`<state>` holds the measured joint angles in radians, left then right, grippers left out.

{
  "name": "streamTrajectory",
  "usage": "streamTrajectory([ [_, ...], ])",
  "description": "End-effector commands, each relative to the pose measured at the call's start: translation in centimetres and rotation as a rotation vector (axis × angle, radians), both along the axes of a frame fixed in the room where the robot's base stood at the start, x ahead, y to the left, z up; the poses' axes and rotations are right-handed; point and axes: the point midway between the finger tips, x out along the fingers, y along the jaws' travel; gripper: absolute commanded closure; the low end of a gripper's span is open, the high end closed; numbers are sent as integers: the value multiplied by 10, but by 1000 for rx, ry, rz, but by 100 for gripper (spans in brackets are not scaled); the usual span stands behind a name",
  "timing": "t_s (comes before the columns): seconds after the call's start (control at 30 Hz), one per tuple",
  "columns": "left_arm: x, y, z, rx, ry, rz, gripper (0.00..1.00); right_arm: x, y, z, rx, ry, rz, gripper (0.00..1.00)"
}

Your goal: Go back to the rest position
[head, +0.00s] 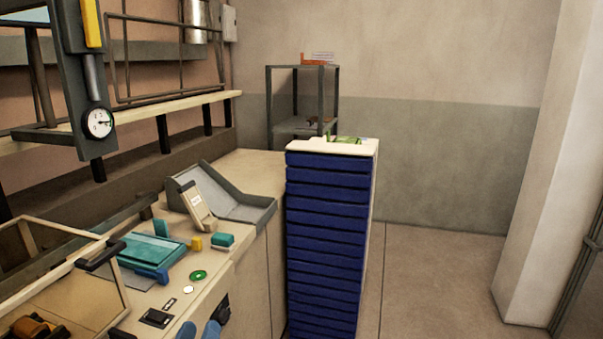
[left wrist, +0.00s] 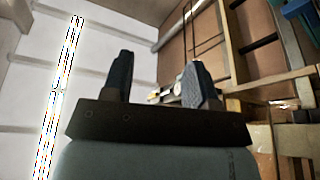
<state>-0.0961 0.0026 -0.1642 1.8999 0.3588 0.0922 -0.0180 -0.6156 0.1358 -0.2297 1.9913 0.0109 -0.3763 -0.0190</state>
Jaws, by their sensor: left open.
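My left gripper (head: 200,331) shows only by its two blue fingertips at the bottom edge of the head view, low in front of the beige counter (head: 250,170). The rest of it is cut off by the frame. In the left wrist view the same gripper (left wrist: 159,68) has its two dark fingers apart, with nothing between them. That view looks upward to a pale ceiling (left wrist: 100,30) and a bright light strip (left wrist: 60,90). My right gripper is not in view.
A tall stack of blue drawers (head: 325,240) stands right of the counter. A grey tray (head: 235,200), a teal box (head: 150,250) and a framed glass panel (head: 75,290) are on the counter. A dial gauge (head: 99,122) hangs upper left. Floor right of the drawers is clear.

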Motion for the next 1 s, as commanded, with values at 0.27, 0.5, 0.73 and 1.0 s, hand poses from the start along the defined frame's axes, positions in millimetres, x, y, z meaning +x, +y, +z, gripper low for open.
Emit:
streamTrajectory([
  [0.27, -140, -10, -156, 340, 517, -116, 47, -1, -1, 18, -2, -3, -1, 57],
  [0.5, -229, -5, -214, 505, 765, -182, 47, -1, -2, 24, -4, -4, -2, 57],
  [0.73, -244, -3, -223, 533, 806, -192, 47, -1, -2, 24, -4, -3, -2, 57],
  [1.0, -244, -4, -223, 530, 804, -192, 57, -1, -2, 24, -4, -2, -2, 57],
])
